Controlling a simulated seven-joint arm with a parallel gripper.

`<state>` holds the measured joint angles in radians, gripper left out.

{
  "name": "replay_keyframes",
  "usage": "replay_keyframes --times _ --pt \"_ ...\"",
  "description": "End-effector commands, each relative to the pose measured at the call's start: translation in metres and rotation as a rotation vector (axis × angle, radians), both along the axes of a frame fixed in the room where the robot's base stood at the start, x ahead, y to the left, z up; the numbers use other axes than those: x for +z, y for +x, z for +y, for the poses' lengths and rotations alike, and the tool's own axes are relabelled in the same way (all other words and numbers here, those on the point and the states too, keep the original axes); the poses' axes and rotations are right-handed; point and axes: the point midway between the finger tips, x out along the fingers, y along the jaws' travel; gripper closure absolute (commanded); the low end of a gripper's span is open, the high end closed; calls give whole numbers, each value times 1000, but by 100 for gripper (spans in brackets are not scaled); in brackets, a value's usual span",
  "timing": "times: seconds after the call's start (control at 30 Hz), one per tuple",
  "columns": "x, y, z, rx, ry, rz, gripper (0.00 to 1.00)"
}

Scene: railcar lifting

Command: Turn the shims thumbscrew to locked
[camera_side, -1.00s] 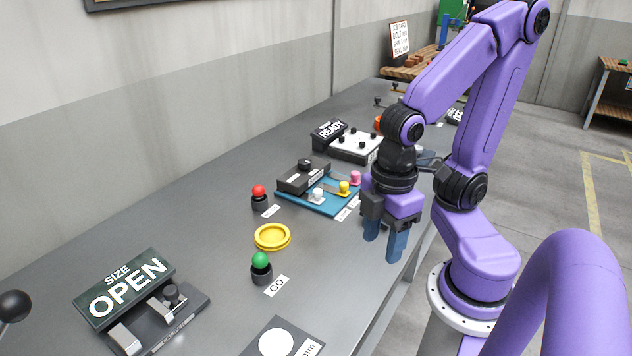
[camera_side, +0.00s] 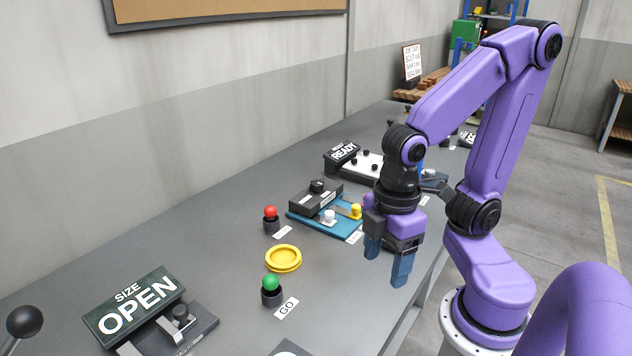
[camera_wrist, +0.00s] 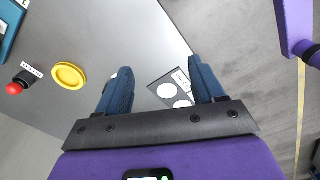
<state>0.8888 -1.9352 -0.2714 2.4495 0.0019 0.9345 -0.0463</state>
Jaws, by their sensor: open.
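My gripper (camera_side: 387,270) is open and empty, pointing down above the table's right part, right of a yellow dish. Its two blue fingers also show in the wrist view (camera_wrist: 160,90), apart with nothing between them at their tips. A black knob (camera_side: 318,186) sits on a dark block on a blue plate (camera_side: 300,220), left of and behind my gripper. Another dark knob (camera_side: 180,312) stands on the panel beside the SIZE OPEN sign. The small labels are too blurred to tell which knob is the shims thumbscrew, or whether it is locked.
A yellow dish (camera_side: 283,258), a red button (camera_side: 270,219) and a green button (camera_side: 271,288) stand on the grey table. White and yellow knobs stand on the blue plate. A READY sign (camera_side: 343,153) and a white panel are behind. A card with white circles (camera_wrist: 170,90) lies below.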

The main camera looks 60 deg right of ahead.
Motion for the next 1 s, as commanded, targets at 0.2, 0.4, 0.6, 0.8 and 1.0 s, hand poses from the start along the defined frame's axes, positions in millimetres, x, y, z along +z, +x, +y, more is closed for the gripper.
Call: replay_keyframes --times 0.2,0.4,0.6,0.8,1.0 --pt "24 74 16 -34 -7 -2 32" --pt "44 154 6 -56 -14 -1 32" --pt "58 233 -32 -80 -20 2 32" --pt "67 299 -97 -104 -23 6 32" --pt "71 344 -183 -129 -25 10 32"
